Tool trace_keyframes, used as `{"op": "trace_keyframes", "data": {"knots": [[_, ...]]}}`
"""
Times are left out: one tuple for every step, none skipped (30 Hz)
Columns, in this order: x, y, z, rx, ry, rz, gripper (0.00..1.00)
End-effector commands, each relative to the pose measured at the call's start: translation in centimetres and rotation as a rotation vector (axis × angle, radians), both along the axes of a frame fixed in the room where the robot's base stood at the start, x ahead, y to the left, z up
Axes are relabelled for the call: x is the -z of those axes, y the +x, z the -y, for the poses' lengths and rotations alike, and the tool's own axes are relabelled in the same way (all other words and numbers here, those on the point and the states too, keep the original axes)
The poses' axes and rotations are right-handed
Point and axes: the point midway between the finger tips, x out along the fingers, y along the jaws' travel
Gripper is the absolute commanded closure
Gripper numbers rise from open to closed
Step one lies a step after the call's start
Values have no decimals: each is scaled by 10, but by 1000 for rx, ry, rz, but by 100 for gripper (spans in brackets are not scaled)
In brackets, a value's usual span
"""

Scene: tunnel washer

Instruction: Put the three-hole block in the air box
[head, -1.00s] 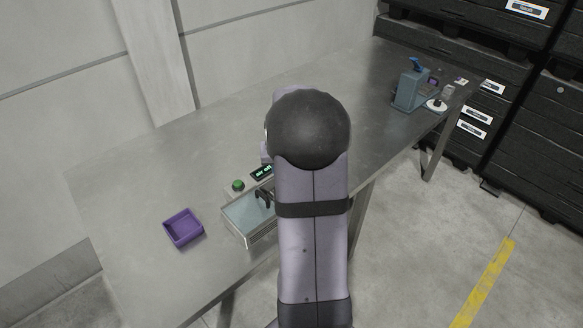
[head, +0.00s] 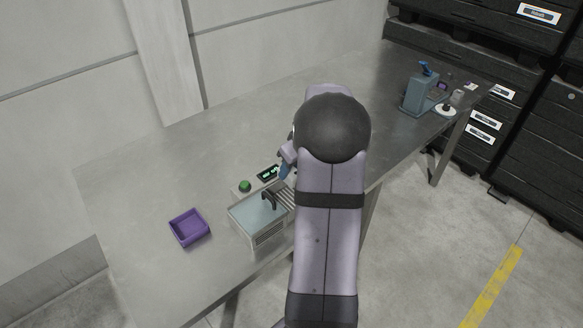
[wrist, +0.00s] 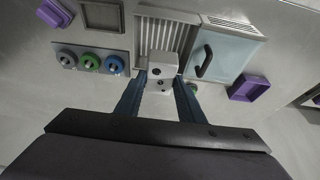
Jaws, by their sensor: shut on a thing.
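My gripper (wrist: 160,98) is shut on a white block (wrist: 161,66) with dark round holes; how many holes it has in all is not clear. In the wrist view the block overlaps the near end of a ribbed metal bed (wrist: 168,32); I cannot tell whether it touches. Beside the bed is a metal box with a flat pale-blue lid (wrist: 228,52) and dark handle (wrist: 205,61); the lid looks closed. The head view shows this lid (head: 254,220) too, with a small green-lit display (head: 268,173) behind it. No view shows a readable name for the air box.
A purple tray (head: 189,228) stands left of the lidded box; a green button (head: 245,186) is behind it. The wrist view shows a panel with coloured knobs (wrist: 90,63) and a dark square frame (wrist: 102,15). A blue-grey device (head: 417,95) stands at the far right.

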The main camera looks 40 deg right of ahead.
Motion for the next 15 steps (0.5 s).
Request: {"op": "trace_keyframes", "data": {"knots": [[0, 0, 0, 0, -1, 2, 96], [0, 0, 0, 0, -1, 1, 96], [1, 0, 0, 1, -1, 1, 96], [1, 0, 0, 1, -1, 1, 96], [2, 0, 0, 1, -1, 1, 96], [3, 0, 0, 1, -1, 1, 96], [5, 0, 0, 1, -1, 1, 96], [6, 0, 0, 2, 0, 1, 96], [8, 0, 0, 2, 0, 1, 96], [9, 0, 0, 2, 0, 1, 96], [11, 0, 0, 2, 0, 1, 96], [14, 0, 0, 2, 0, 0, 96], [16, 0, 0, 2, 0, 1, 96], [18, 0, 0, 2, 0, 1, 96], [21, 0, 0, 3, -1, 1, 96]]}}
